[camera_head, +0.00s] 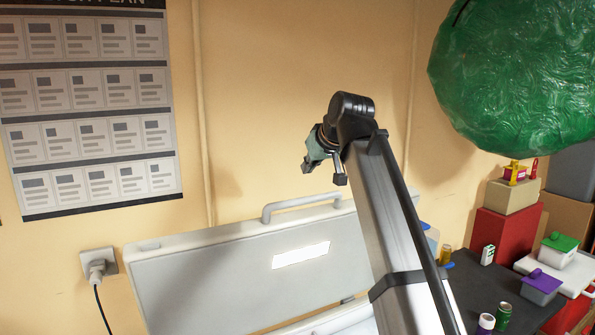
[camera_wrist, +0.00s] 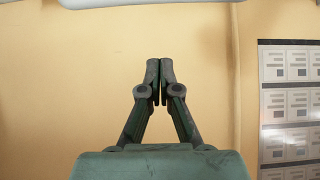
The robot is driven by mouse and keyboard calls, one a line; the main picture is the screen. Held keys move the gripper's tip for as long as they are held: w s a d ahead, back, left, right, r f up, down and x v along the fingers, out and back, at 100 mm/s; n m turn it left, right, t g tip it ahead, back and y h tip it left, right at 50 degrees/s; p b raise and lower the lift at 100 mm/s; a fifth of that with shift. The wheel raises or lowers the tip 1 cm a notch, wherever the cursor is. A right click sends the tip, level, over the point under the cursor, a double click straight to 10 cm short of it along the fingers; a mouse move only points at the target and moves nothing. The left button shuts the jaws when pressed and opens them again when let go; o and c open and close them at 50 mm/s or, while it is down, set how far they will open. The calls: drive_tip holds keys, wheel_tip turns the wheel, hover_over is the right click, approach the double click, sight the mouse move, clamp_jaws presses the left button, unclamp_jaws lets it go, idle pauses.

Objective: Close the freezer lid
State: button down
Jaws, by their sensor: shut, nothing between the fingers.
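The freezer lid (camera_head: 225,275) stands raised and open in the head view, a pale grey panel with a bar handle (camera_head: 300,206) along its top edge and a bright strip on its face. A small part of the freezer's opening shows below it at the bottom. My gripper (camera_head: 307,168) is above the lid's top edge, to the right of the handle's left end, and apart from it as far as I can tell. My gripper (camera_wrist: 159,65) is shut and empty in the wrist view, with wall behind it. A pale edge, perhaps the lid, shows along the wrist view's top.
A large green bag-like object (camera_head: 515,75) fills the upper right. A dark counter (camera_head: 480,285) at the right holds cans, boxes and lidded containers. A plug and socket (camera_head: 98,264) and a poster (camera_head: 85,100) are on the left wall.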

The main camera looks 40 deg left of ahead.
drive_tip(key=p+x, duration=0.2)
drive_tip(key=x, duration=0.6)
drive_tip(key=shift+a+r, duration=0.1)
drive_tip(key=shift+a, duration=0.1)
drive_tip(key=d+f+p, duration=0.1)
drive_tip(key=s+d+p, duration=0.1)
drive_tip(key=shift+s+d+f, duration=0.2)
drive_tip(key=shift+d+f, duration=0.05)
drive_tip(key=shift+f, duration=0.15)
drive_tip(key=shift+s+d+f, duration=0.1)
drive_tip(key=shift+d+f, duration=0.2)
drive_tip(key=shift+f, duration=0.1)
